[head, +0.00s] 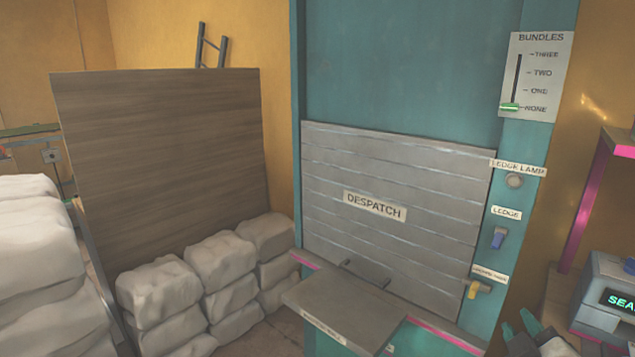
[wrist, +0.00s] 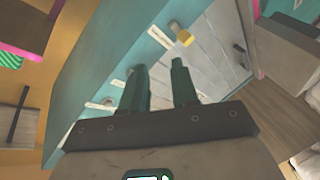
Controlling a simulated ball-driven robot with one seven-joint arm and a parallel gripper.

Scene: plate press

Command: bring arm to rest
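My gripper (head: 516,324) shows at the bottom right of the head view, in front of the teal press frame and left of a grey machine. In the wrist view its two dark green fingers (wrist: 160,72) stand apart with nothing between them. The gripper is open and empty. The yellow lever (wrist: 184,36) lies beyond the fingertips in the wrist view, and the yellow lever also shows in the head view (head: 472,289). I cannot tell how far the fingers are from it. Most of my arm is out of view.
The grey DESPATCH shutter (head: 400,220) is down, with a grey ledge (head: 345,305) sticking out below. A blue LEDGE switch (head: 498,238) and lamp (head: 514,181) are on the frame. The BUNDLES slider (head: 509,107) points at NONE. White sacks (head: 160,288) stand left; a grey machine (head: 605,293) stands right.

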